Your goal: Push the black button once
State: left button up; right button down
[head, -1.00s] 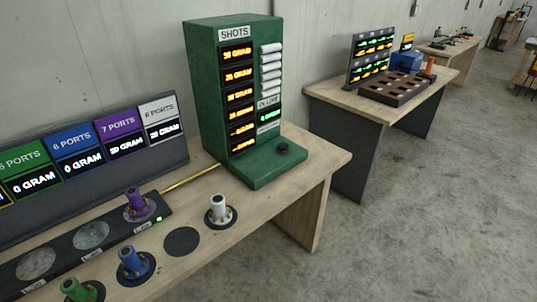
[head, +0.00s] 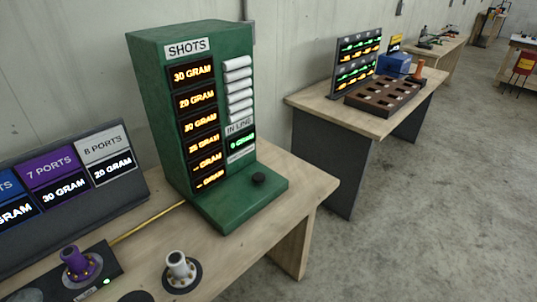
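The black button (head: 258,179) is a small round knob on the flat foot of the green SHOTS machine (head: 208,203). The machine stands on a wooden table and has lit orange gram displays (head: 200,102) on its front. Nothing covers or touches the button. Neither my left nor my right gripper shows in the head view.
The wooden table (head: 313,191) has its right end just past the machine. A purple ported piece (head: 78,264) and a white one (head: 178,266) stand at lower left, before a label panel (head: 112,175). A second table (head: 402,112) stands beyond.

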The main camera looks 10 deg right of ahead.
aim_at(258, 178)
jog(key=i+l, duration=0.25)
jog(key=i, duration=0.2)
jog(key=i+l, duration=0.25)
jog(key=i, duration=0.2)
